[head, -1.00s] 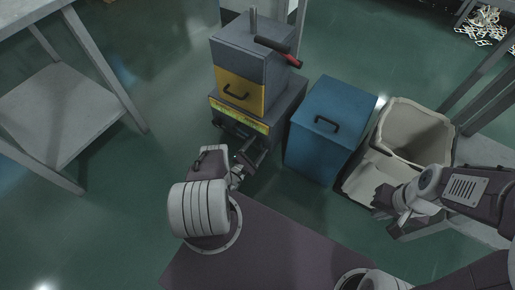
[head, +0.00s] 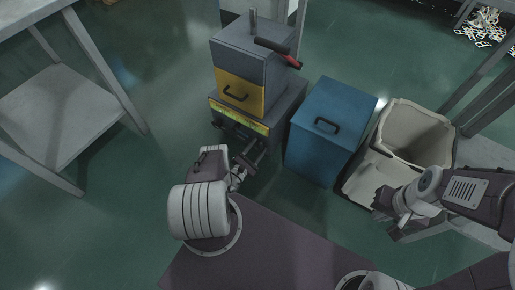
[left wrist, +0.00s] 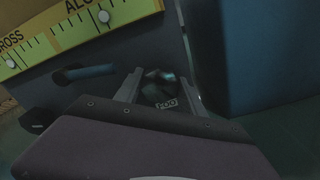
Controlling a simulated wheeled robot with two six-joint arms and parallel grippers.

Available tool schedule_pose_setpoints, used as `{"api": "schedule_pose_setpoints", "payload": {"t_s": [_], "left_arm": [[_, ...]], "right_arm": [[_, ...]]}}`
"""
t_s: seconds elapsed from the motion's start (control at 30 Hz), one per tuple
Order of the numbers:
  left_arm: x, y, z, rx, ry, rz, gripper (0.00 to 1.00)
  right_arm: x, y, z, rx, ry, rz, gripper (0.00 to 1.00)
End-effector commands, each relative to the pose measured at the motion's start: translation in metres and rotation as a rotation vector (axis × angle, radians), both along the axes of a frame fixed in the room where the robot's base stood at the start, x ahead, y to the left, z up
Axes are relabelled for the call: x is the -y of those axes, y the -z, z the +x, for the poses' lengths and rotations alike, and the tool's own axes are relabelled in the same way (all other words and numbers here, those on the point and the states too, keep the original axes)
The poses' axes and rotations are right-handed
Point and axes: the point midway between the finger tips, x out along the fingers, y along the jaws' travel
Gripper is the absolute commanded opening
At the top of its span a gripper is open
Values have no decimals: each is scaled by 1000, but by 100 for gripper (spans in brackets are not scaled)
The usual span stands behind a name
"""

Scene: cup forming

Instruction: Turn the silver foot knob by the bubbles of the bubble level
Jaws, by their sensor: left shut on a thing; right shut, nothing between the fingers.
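The bubble level is a yellow-green scale strip (head: 238,116) on the front of the machine's base. In the left wrist view the strip (left wrist: 62,40) reads CROSS and part of ALONG, with one white bubble (left wrist: 103,16) by the ALONG part and another (left wrist: 10,62) by CROSS. My left gripper (head: 256,152) is low in front of the base. In the left wrist view its fingers (left wrist: 160,92) are shut on a dark, shiny knob (left wrist: 158,86), in shadow; its silver colour is hard to make out. My right gripper (head: 382,208) is shut and empty at the right.
A short bar (left wrist: 85,72) and a black knob (left wrist: 38,118) sit left of my left fingers.

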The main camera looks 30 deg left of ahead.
Motion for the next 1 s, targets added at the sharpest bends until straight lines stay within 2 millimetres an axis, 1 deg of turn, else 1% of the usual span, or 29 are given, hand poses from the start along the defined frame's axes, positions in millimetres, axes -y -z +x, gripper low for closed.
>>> {"api": "schedule_pose_setpoints", "payload": {"t_s": [0.6,0.8,1.0], "left_arm": [[0,1,0,-46,0,-573,6],[0,1,0,-59,-1,-732,6],[0,1,-1,-69,-1,-850,6]], "right_arm": [[0,12,0,0,0,0,0],[0,15,0,0,0,0,0],[0,17,0,0,0,0,0]]}}
